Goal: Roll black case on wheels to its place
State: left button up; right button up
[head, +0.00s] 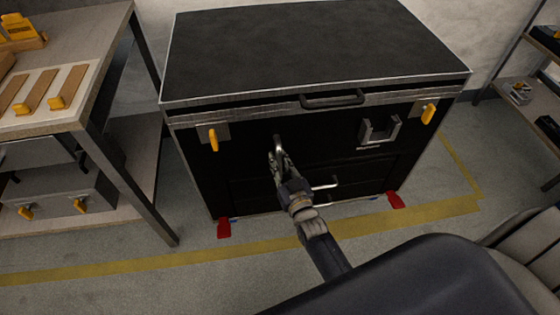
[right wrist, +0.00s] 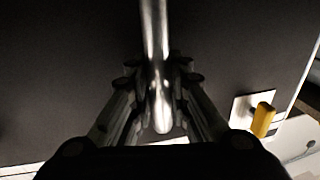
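The black case on wheels (head: 310,45) stands upright on the floor in the head view, with a flat dark lid and metal edging. Its front has a dark lid handle, yellow latches, a U-shaped metal handle (head: 380,130) at right and red wheel pedals low at both corners. My right gripper (head: 278,155) is at the front's left metal handle (head: 278,141). In the right wrist view, its fingers (right wrist: 158,82) close in on both sides of that handle's bar (right wrist: 155,30) and appear to grip it. My left gripper is not in view.
Yellow floor tape (head: 130,263) runs across in front of the case and turns a corner at its right. A workbench (head: 90,105) with tools stands close at left. Shelving (head: 525,75) stands at far right. Bare floor lies between case and shelving.

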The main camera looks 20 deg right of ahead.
jog(key=o, duration=0.4)
jog(key=shift+s+a+f, duration=0.1)
jog(key=shift+a+f, duration=0.1)
jog(key=shift+r, duration=0.1)
jog(key=shift+d, duration=0.1)
jog(key=s, duration=1.2)
jog(key=shift+a, duration=0.25)
